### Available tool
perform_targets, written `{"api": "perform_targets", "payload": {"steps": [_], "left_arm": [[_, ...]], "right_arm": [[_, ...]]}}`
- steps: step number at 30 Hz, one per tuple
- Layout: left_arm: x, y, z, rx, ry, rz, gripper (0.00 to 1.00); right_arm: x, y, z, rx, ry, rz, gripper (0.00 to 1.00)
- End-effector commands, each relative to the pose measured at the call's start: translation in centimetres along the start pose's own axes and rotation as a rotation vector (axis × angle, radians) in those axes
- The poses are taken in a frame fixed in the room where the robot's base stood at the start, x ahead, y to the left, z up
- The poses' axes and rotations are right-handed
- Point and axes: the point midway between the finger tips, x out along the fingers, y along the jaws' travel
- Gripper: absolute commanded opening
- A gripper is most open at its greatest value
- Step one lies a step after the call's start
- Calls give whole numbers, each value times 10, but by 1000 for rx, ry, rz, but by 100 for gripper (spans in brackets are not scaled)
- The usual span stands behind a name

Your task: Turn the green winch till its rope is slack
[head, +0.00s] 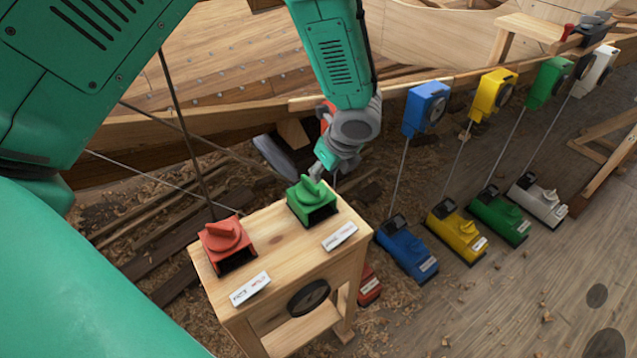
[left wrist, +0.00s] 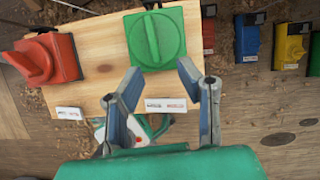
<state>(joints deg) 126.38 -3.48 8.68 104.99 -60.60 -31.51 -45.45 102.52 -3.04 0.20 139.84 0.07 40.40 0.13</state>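A green winch box (head: 314,207) with a round top and a raised ridge handle sits on a small wooden stand (head: 295,262). It also shows in the left wrist view (left wrist: 156,40), its ridge running up and down the picture. My left gripper (head: 319,170) is just above and behind this handle. In the left wrist view the fingers (left wrist: 158,72) are apart and empty, with the box beyond their tips. Another green unit (head: 498,218) stands on the floor, and a straight rope (head: 508,145) runs up from it to a green box (head: 548,82). My right gripper is not in view.
A red box with a similar handle (head: 226,243) sits left of the green one on the stand. White labels (head: 340,237) lie in front. Blue (head: 407,255), yellow (head: 456,236) and white (head: 539,202) units stand on the floor at right, with ropes. The wooden hull (head: 230,75) is behind.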

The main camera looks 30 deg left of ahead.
Motion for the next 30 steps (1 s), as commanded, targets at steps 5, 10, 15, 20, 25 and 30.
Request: {"api": "perform_targets", "payload": {"steps": [5,10,15,20,25,30], "left_arm": [[42,4,6,-3,9,1,31],[59,2,3,-3,5,-1,31],[62,-1,-3,-1,-3,0,31],[60,-2,-5,0,-7,1,31],[64,0,-1,-2,1,-1,3],[67,0,4,-4,7,-7,0]], "right_arm": [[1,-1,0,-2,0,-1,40],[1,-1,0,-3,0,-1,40],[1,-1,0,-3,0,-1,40],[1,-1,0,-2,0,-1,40],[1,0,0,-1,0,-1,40],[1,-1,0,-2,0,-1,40]]}}
